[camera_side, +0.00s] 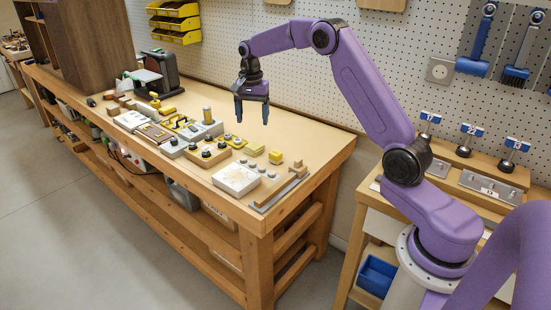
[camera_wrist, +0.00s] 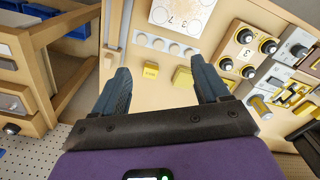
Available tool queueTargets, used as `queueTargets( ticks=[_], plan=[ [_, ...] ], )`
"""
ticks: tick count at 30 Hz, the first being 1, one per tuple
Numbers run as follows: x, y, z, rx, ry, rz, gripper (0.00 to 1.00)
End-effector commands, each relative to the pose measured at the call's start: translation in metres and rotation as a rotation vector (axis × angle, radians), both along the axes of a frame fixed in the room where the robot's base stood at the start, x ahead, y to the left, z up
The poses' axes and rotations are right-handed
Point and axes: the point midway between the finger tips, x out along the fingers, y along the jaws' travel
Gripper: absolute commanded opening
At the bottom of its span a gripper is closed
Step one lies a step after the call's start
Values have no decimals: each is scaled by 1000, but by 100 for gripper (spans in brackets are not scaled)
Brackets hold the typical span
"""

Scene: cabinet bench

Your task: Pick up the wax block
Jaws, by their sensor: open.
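Two plain yellow blocks lie on the bench, and I cannot tell for sure which is the wax block. The larger yellow block (camera_side: 253,149) also shows in the wrist view (camera_wrist: 182,78), close to the right finger. The smaller yellow block (camera_side: 275,157) lies to its right in the side view; in the wrist view (camera_wrist: 150,70) it is left of the larger one. My gripper (camera_side: 252,117) is open and empty, above the bench and apart from both blocks. In the wrist view its fingers (camera_wrist: 160,67) stand wide apart, with both blocks seen between them.
A grey strip with round discs (camera_wrist: 165,45) and a white numbered panel (camera_side: 236,179) lie near the blocks. A wooden box with black knobs (camera_side: 207,155) stands to their left in the side view. The pegboard wall (camera_side: 300,80) rises behind the bench. Bare bench top shows behind the blocks.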

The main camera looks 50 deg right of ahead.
Motion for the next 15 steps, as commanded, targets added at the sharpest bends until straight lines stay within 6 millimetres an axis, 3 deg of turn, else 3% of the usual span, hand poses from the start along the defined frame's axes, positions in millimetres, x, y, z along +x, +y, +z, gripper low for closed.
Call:
queueTargets(
  ticks=[3,7,12,15],
  plan=[
    [11,-50,-16,1,4,-190,74],
    [14,-92,-28,1,5,-352,74],
    [12,-123,-37,2,5,-467,74],
    [12,-128,-43,2,7,-487,74]
  ],
)
